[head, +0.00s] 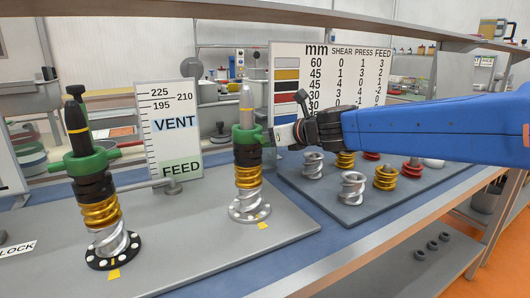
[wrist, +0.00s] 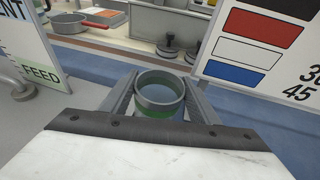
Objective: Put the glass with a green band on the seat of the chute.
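The glass with a green band (wrist: 160,92) is in the wrist view, upright, with a grey rim and the green low on its wall. The fingers of my gripper (wrist: 159,100) press on it from both sides. In the head view my gripper (head: 276,134) reaches in from the right, close to the green collar (head: 246,134) of the right screw column.
A second screw column (head: 97,205) stands at the left. Behind are a VENT/FEED board (head: 165,105) and a number chart (head: 345,62). Several silver, gold and red coils stand on a grey mat (head: 320,205) at the right. The grey plate's front is mostly clear.

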